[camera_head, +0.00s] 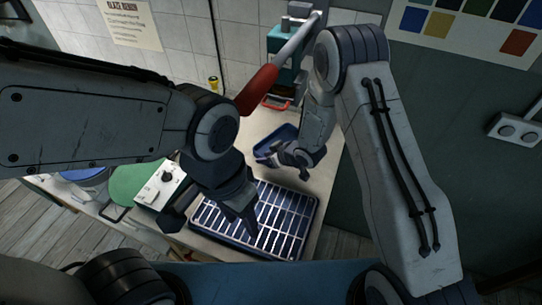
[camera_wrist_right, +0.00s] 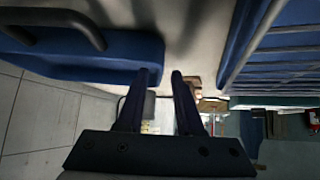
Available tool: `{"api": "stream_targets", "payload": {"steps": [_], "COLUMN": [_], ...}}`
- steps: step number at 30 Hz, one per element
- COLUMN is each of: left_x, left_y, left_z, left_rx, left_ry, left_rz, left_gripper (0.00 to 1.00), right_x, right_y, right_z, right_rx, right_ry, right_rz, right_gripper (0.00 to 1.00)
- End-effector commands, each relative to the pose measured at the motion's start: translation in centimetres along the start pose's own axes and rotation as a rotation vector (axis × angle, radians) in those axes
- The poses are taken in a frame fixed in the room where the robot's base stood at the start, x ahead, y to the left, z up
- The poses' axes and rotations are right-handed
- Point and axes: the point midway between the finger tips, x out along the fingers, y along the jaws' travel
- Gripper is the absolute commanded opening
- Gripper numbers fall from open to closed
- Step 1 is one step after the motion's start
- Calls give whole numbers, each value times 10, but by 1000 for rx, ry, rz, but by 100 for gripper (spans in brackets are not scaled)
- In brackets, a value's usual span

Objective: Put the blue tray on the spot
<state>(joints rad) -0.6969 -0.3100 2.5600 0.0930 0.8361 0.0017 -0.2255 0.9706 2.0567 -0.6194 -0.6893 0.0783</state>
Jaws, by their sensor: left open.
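The blue tray (camera_head: 273,143) lies on the bench beyond the slatted rack, partly hidden by my right gripper (camera_head: 283,156). In the right wrist view, the tray (camera_wrist_right: 105,55) fills the upper left, with a dark bar handle (camera_wrist_right: 60,18) above it. The fingers of my right gripper (camera_wrist_right: 162,75) are apart; the left one overlaps the tray's edge in the picture, and I cannot tell whether it touches. My left gripper (camera_head: 212,213) is open and empty, over the left part of the rack. I cannot make out a marked spot.
The dark blue rack (camera_head: 290,222) with pale slats takes up the near right of the bench. A white box with a knob (camera_head: 160,187) and a green disc (camera_head: 127,183) are at the left. A teal machine (camera_head: 285,70) with a red-handled lever (camera_head: 258,90) stands behind the tray.

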Motion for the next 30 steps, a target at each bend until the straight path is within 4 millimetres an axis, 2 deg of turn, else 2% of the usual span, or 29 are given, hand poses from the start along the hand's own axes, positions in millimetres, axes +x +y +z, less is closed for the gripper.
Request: {"api": "stream_targets", "payload": {"steps": [5, 15, 18, 23, 26, 29, 30], "left_x": [5, 12, 12, 12, 12, 12, 12], "left_y": [0, -1, -1, -1, -1, -1, -1], "left_z": [0, 1, 1, 1, 1, 1, 1], "left_rx": [0, 1, 1, 1, 1, 1, 1], "left_ry": [0, 0, 0, 0, 0, 0, 0], "left_rz": [0, 0, 0, 0, 0, 0, 0], "left_gripper": [50, 50, 50, 50, 50, 50, 50], "right_x": [-25, -96, -110, -122, -133, -156, -169], "right_y": [1, 1, 1, 0, -2, -11, -18], "right_z": [-1, -1, -2, -3, -10, -19, -22], "right_rx": [1, 0, 0, -4, -20, -26, -18], "right_ry": [2, 2, 1, -9, -63, -162, -210], "right_rz": [3, 3, 2, 10, 53, 127, 155], "right_gripper": [36, 36, 36, 36, 36, 36, 36]}}
